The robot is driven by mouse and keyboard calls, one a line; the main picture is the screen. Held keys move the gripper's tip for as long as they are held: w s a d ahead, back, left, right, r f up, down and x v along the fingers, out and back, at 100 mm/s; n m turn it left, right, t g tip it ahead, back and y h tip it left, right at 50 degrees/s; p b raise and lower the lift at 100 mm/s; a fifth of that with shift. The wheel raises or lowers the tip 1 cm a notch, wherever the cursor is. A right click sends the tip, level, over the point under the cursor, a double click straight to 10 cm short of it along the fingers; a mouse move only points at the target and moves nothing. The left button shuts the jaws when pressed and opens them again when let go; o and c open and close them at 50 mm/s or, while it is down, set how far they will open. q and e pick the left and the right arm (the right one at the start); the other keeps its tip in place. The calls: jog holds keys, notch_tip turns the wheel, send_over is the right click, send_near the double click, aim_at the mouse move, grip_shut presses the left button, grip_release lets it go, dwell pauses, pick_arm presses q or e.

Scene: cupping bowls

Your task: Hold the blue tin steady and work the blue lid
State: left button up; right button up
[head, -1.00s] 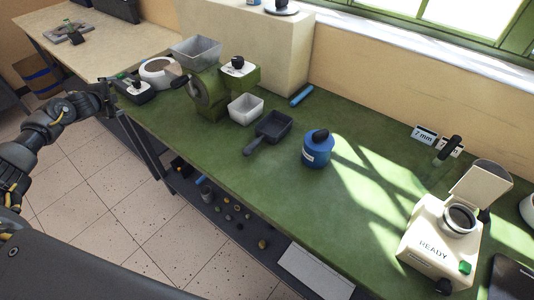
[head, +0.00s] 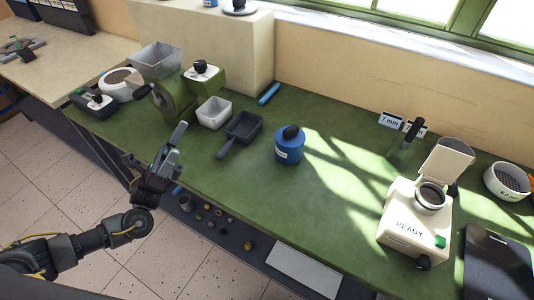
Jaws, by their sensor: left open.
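The blue tin (head: 289,150) stands upright on the green bench, near the middle of the head view. It has a white label on its front and a blue lid (head: 291,136) with a dark knob on top. The lid sits on the tin. My left gripper (head: 178,146) is at the bench's front edge, left of the tin and well apart from it. It is open, with nothing seen between its fingers. My right gripper is not in view.
A green grinder (head: 175,95) stands behind. A cream device marked READY (head: 414,222) stands at right.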

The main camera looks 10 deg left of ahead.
pick_arm(q)
jog(key=w+d+f+g+y, duration=0.1)
jog(key=w+d+f+y, duration=0.2)
jog(key=d, duration=0.3)
jog(key=w+d+f+m+g+y, duration=0.1)
jog(key=w+d+f+g+y, duration=0.1)
jog(key=w+d+f+y, duration=0.2)
jog(key=w+d+f+g+y, duration=0.1)
jog(key=w+d+f+y, duration=0.3)
jog(key=d, duration=0.5)
jog(key=shift+w+d+f+m, duration=0.1)
jog(key=shift+d+f+m, duration=0.1)
jog(key=shift+f, duration=0.3)
jog(key=shift+w+d+f+m, duration=0.1)
jog(key=shift+f+m, duration=0.1)
jog(key=shift+f, duration=0.25)
jog(key=shift+s+d+f+m+g+y, duration=0.1)
jog(key=shift+d+f+m+g+y, duration=0.15)
jog(key=shift+f+m+g+y, duration=0.25)
jog(key=shift+x, duration=4.05)
jog(key=c, duration=1.4)
jog(key=shift+f, duration=0.1)
